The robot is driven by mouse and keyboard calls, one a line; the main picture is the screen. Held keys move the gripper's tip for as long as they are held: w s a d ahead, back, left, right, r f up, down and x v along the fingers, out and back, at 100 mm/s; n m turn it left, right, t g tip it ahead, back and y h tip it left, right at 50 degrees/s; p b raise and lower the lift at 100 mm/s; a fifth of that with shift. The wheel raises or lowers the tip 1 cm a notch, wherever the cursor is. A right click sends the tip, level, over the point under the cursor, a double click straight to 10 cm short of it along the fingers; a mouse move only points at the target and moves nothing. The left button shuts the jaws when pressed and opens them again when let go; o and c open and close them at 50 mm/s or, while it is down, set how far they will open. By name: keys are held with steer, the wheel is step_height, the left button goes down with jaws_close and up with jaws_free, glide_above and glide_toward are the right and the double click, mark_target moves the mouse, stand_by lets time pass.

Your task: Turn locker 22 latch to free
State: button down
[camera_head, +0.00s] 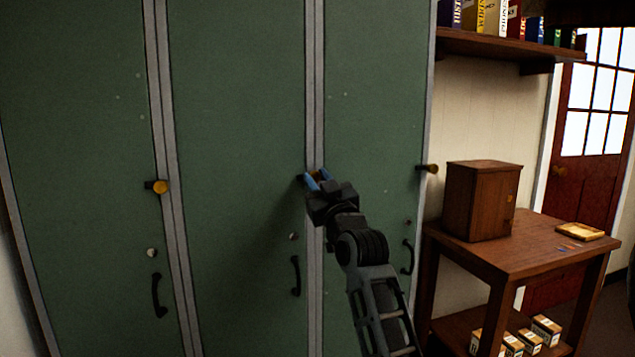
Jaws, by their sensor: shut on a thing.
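Three green locker doors stand side by side: a left door (75,130), a middle door (235,120) and a right door (375,110). No locker number is readable. My gripper (318,180) is at the strip between the middle and right doors, its blue fingertips shut on the middle door's latch (300,178), which is mostly hidden by the fingers. The left door's latch (158,187) has a round yellow knob. The right door's latch (428,168) is at its right edge. Black handles (295,277) sit lower on the doors.
A wooden table (540,240) stands right of the lockers, with a small wooden cabinet (482,200) and a shallow tray (580,231) on it. Small boxes (546,330) lie on its lower shelf. A bookshelf (510,45) hangs above. A red door (585,190) is at the far right.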

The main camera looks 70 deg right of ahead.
steer(key=n+b, duration=0.1)
steer(key=n+y+b, duration=0.1)
steer(key=n+b, duration=0.1)
steer(key=n+t+y+b, duration=0.1)
steer(key=n, duration=0.1)
steer(key=shift+s+f, duration=0.15)
steer(key=shift+f, duration=0.1)
steer(key=n+y+b, duration=0.1)
steer(key=n, duration=0.1)
steer(key=n+y+b, duration=0.1)
steer(key=n+b, duration=0.1)
steer(key=n, duration=0.1)
steer(key=shift+d+r+t+b, duration=0.1)
steer(key=shift+r+t+b, duration=0.1)
steer(key=shift+t+b, duration=0.1)
steer(key=n+y+b, duration=0.1)
steer(key=n+y, duration=0.1)
steer(key=n, duration=0.3)
steer(key=shift+r+b, duration=0.2)
steer(key=shift+b, duration=0.1)
steer(key=shift+r+n+g+y, duration=0.1)
steer(key=shift+n+g+y, duration=0.7)
steer(key=shift+n, duration=1)
steer(key=c, duration=0.9)
jaws_free()
steer(key=shift+s, duration=0.1)
